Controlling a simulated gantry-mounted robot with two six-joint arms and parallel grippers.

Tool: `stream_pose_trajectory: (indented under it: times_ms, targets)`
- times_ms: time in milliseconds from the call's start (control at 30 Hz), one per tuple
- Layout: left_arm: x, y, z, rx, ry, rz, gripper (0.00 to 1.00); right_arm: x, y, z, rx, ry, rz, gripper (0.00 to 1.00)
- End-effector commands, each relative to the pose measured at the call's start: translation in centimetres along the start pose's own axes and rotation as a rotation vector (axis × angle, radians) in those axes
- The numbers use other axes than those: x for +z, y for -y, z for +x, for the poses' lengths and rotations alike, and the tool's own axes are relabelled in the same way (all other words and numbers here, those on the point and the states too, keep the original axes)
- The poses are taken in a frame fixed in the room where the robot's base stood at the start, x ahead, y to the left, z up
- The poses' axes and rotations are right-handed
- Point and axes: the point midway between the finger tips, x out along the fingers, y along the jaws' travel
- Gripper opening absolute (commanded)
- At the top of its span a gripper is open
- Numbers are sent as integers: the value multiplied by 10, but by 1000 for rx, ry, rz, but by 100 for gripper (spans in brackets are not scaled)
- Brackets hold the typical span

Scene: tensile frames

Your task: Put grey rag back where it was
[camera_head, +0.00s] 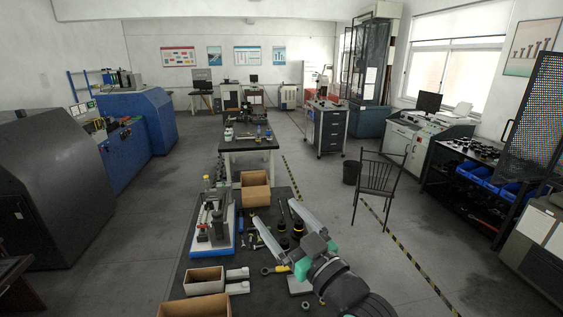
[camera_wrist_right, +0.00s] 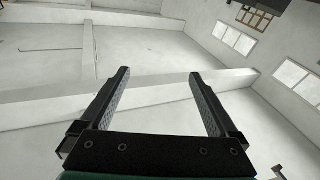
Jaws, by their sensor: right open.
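I cannot make out a grey rag for certain in either view. A small pale grey piece (camera_head: 299,285) shows on the dark workbench (camera_head: 262,296), partly hidden by my right arm; I cannot tell whether it is cloth. My right gripper (camera_head: 273,210) is raised over the right part of the bench, its two fingers spread wide. In the right wrist view the open fingers (camera_wrist_right: 160,75) have nothing between them and point up at the ceiling. My left gripper is in neither view.
On the bench are a device on a blue base (camera_head: 212,228), an open cardboard box (camera_head: 255,190), another box (camera_head: 195,306), a white tray (camera_head: 204,280) and a yellow-ended wrench (camera_head: 273,269). A second table (camera_head: 249,144) stands behind. A chair (camera_head: 376,183) stands to the right.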

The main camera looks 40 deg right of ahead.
Motion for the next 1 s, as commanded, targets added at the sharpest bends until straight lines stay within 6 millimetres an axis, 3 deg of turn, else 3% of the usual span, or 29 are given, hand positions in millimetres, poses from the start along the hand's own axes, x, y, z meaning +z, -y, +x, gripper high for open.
stream_pose_trajectory:
  times_ms: [33, 100, 200, 300, 433, 733, 867, 1000]
  targets:
    - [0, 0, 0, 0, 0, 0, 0, -59, 19, -6, -26, -129, 21, 96]
    - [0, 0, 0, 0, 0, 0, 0, -131, 40, -25, -58, -293, 64, 96]
    - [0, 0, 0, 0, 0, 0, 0, -210, 59, -62, -98, -487, 132, 96]
    - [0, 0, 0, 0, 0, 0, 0, -255, 67, -93, -124, -611, 184, 96]
    - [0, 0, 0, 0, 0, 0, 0, -275, 69, -110, -138, -672, 212, 96]
    - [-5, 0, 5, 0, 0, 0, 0, -281, 68, -108, -136, -669, 211, 96]
    - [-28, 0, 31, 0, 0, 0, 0, -316, 64, -102, -136, -669, 210, 96]
    - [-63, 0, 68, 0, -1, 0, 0, -364, 58, -93, -136, -668, 210, 96]
